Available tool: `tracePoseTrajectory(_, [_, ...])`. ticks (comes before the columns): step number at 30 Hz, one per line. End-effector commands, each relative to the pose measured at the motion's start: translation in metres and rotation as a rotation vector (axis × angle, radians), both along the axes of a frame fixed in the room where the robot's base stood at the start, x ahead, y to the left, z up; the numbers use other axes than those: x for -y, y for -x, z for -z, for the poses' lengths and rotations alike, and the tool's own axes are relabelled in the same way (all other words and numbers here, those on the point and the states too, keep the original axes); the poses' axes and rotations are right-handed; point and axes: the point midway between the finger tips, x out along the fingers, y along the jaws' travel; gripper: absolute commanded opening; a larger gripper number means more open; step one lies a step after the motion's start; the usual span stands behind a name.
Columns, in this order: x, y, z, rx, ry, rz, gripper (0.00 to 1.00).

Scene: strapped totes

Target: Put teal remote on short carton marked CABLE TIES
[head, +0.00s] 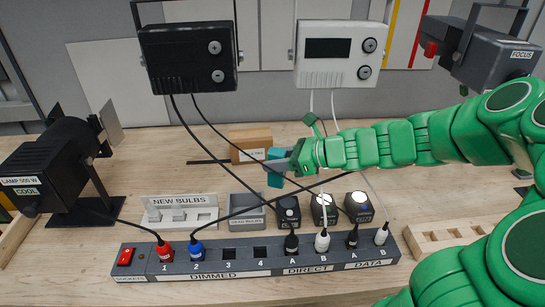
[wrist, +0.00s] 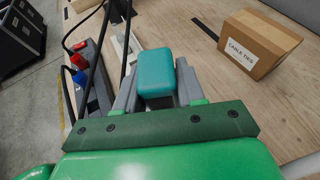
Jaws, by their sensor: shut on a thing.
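My gripper (wrist: 155,90) is shut on the teal remote (wrist: 155,66), which sits between its two grey fingers in the wrist view. In the head view the teal remote (head: 276,167) shows at the tip of my green arm, above the table and cables. The short carton marked CABLE TIES (wrist: 257,44) stands on the table at the upper right of the wrist view, apart from the gripper. In the head view the carton (head: 250,144) is behind the remote and slightly left, its label partly hidden.
A power strip (head: 255,271) with plugs lies along the table front. Black and white cables hang across the work area. A NEW BULBS holder (head: 180,213), a grey tray (head: 246,221) and several small dark units stand behind the strip. A black lamp (head: 52,170) stands left.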

Motion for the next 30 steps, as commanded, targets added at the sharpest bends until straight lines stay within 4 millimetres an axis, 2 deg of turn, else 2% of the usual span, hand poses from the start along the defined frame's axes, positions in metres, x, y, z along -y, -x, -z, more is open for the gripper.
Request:
tracePoseTrajectory(7, [0.004,0.024,-0.010,-0.002,-0.002,0.000,0.00])
tracePoseTrajectory(14, [0.004,0.029,-0.014,-0.001,-0.002,0.008,0.00])
tracePoseTrajectory(20, [0.001,0.002,-0.008,-0.003,-0.003,0.067,0.00])
tracePoseTrajectory(30, [-0.008,-0.066,0.000,-0.001,-0.004,0.233,0.00])
